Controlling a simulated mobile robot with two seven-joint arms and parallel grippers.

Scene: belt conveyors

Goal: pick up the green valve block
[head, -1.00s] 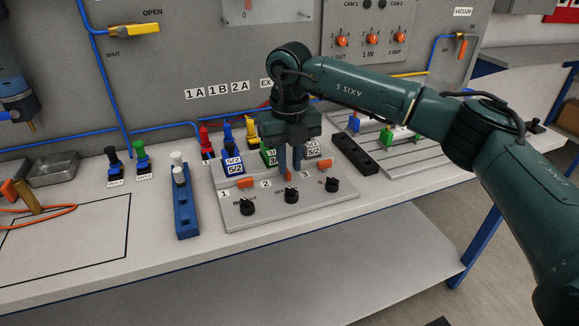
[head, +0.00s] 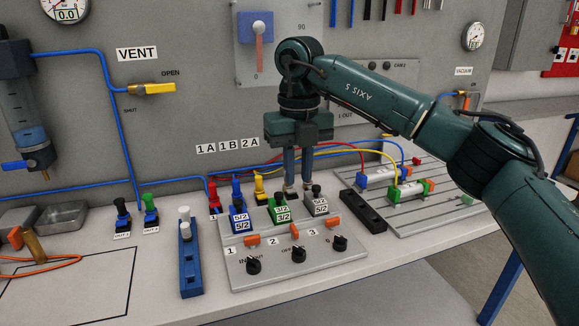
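The green valve block (head: 281,212), labelled 3/2, sits upright on the grey panel (head: 262,277), between the blue valve block (head: 239,217) and the grey valve block (head: 316,204). My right gripper (head: 298,188) comes down from above. In the head view its fingertips end just above and behind the green and grey blocks. The two fingers are apart, with nothing visible between them. I cannot tell whether a finger touches a block. My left gripper is not in view.
The panel carries orange switches (head: 251,240) and black knobs (head: 253,267). Red, blue and yellow hoses arch behind the blocks. A black slotted rail (head: 362,211) stands to the right, and a blue rail with white plugs (head: 190,268) to the left. Green and black fittings (head: 151,215) stand further left.

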